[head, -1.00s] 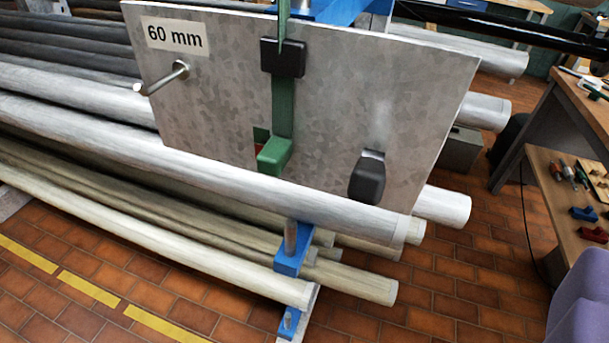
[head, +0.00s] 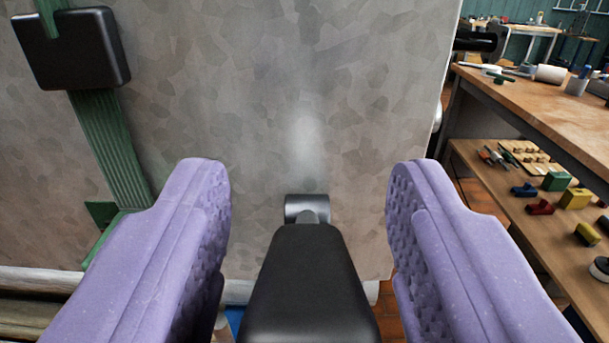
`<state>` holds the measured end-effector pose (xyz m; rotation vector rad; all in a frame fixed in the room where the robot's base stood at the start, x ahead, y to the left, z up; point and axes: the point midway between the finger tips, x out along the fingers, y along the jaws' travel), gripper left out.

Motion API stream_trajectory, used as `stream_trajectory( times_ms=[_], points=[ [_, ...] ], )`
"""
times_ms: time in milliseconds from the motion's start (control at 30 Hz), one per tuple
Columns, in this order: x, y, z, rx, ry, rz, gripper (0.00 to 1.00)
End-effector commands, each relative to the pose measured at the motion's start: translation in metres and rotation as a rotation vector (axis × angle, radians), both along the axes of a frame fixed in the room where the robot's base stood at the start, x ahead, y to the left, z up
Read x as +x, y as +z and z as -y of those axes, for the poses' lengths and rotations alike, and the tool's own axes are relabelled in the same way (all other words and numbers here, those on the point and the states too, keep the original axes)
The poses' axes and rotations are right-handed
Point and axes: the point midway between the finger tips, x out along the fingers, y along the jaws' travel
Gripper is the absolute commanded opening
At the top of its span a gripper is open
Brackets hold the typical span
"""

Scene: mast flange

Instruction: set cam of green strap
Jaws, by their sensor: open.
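The green strap (head: 108,140) runs down the galvanized plate (head: 290,60) at the left. My gripper (head: 308,220) is open.
A wooden workbench (head: 540,100) with a lower shelf (head: 530,190) holding coloured blocks and tools stands at the right, beyond the plate's edge. Pale pipes (head: 35,280) lie at the lower left. Brick floor shows through at the lower right.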

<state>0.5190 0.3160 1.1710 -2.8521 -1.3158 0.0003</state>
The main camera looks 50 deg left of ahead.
Motion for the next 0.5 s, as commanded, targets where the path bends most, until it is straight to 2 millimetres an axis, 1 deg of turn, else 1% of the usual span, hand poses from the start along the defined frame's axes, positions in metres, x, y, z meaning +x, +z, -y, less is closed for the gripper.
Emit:
stream_trajectory(
  times_ms=[133, 167, 200, 367, 400, 500],
  points=[
    [0.0001, 0.0004, 0.0001, 0.000, 0.000, 0.000, 0.51],
    [0.0000, 0.0004, 0.0001, 0.000, 0.000, 0.000, 0.49],
    [0.0000, 0.0005, 0.0001, 0.000, 0.000, 0.000, 0.40],
    [-0.0001, 0.0005, 0.0002, 0.000, 0.000, 0.000, 0.03],
    [0.0000, 0.0005, 0.0004, 0.000, -0.001, 0.000, 0.00],
    [0.0000, 0.0005, 0.0004, 0.000, -0.001, 0.000, 0.00]
  ],
)
